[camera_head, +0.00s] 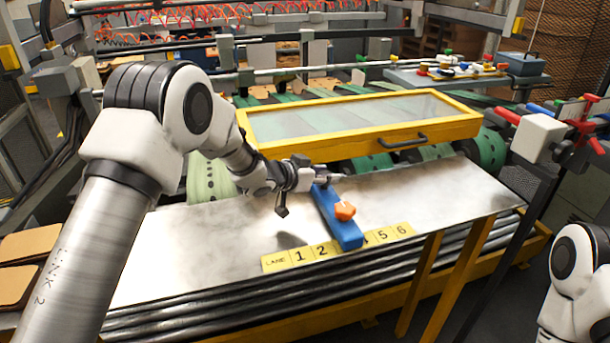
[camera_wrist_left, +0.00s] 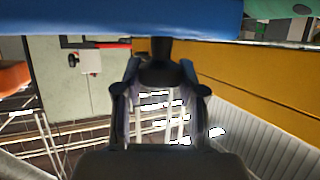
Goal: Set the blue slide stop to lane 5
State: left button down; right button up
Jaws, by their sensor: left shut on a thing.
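The blue slide stop (camera_head: 335,218) lies across the metal plate, with an orange knob (camera_head: 344,211) on top. Its near end covers the lane strip (camera_head: 275,262) between the 2 and the 5, hiding the 3 and part of the 4. My left gripper (camera_head: 322,176) is at the far end of the stop and shut on it. In the left wrist view, the blue stop (camera_wrist_left: 140,18) spans the top, above my gripper's fingers (camera_wrist_left: 158,55). My right gripper is not in view; only part of the right arm shows at the lower right.
A yellow-framed clear guard (camera_head: 350,118) with a dark handle stands behind the plate. The plate (camera_head: 420,190) is clear to the right of the stop. A shelf with coloured small parts (camera_head: 460,70) and a blue-grey box (camera_head: 521,64) are at the back right.

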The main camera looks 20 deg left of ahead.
pick_arm(q)
jog(key=w+d, duration=0.2)
jog(key=d, duration=0.1)
jog(key=shift+w+d+p, duration=0.25)
jog(key=shift+d+p, duration=0.05)
jog(key=shift+a, duration=0.1)
jog(key=c, duration=0.7)
grip_release()
jog(key=shift+o, duration=0.2)
jog(key=v, duration=1.2)
